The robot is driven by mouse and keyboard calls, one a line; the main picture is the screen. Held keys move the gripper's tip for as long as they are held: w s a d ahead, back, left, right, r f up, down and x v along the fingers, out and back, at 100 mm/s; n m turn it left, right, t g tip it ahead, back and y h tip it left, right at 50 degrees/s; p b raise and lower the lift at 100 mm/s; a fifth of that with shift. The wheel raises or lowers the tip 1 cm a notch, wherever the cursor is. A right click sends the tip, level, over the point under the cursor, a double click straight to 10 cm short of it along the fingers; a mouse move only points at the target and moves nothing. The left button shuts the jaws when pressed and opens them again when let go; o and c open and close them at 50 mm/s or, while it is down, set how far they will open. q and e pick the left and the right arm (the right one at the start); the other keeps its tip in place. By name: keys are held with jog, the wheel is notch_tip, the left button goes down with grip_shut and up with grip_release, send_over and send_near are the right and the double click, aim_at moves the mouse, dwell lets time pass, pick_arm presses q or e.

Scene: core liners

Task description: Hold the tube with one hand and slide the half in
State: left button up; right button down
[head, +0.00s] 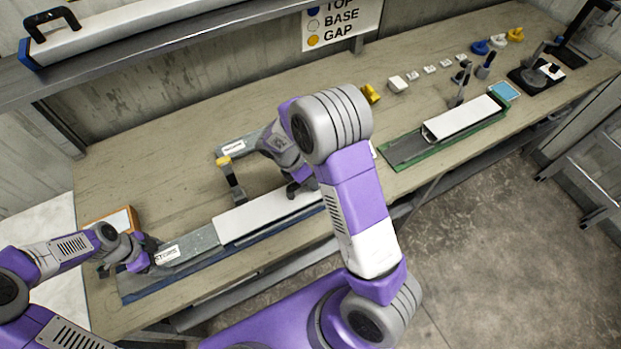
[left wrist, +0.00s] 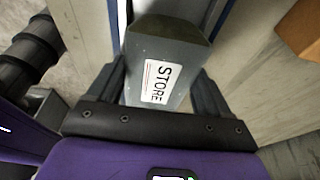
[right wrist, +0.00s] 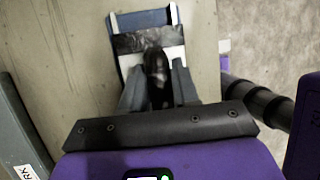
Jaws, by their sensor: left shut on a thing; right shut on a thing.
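The grey tube (head: 190,248) with a white STORE label lies along a blue cradle (head: 140,293) at the front left of the bench. My left gripper (head: 146,252) is shut around its left end; the left wrist view shows the tube (left wrist: 165,50) between both fingers. The long white half (head: 262,217) lies in line with the tube, its left end meeting the tube's right end. How far it sits inside, I cannot tell. My right gripper (right wrist: 158,92) is shut on a dark handle (right wrist: 156,65) on the half, near its right end. My right arm hides part of this end.
Behind lies a second grey labelled tube (head: 240,146) and a yellow-topped dark tool (head: 232,180). An orange-edged box (head: 115,222) stands at the left. A green tray (head: 400,160) with another white half (head: 462,118) lies to the right. A shelf (head: 150,50) runs above.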

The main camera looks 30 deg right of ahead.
aim_at(211, 236)
pick_arm(q)
jog(key=shift+s+d, duration=0.1)
jog(key=shift+d, duration=7.25)
jog(key=o, duration=0.8)
jog(key=shift+o, duration=0.2)
jog(key=shift+r, duration=4)
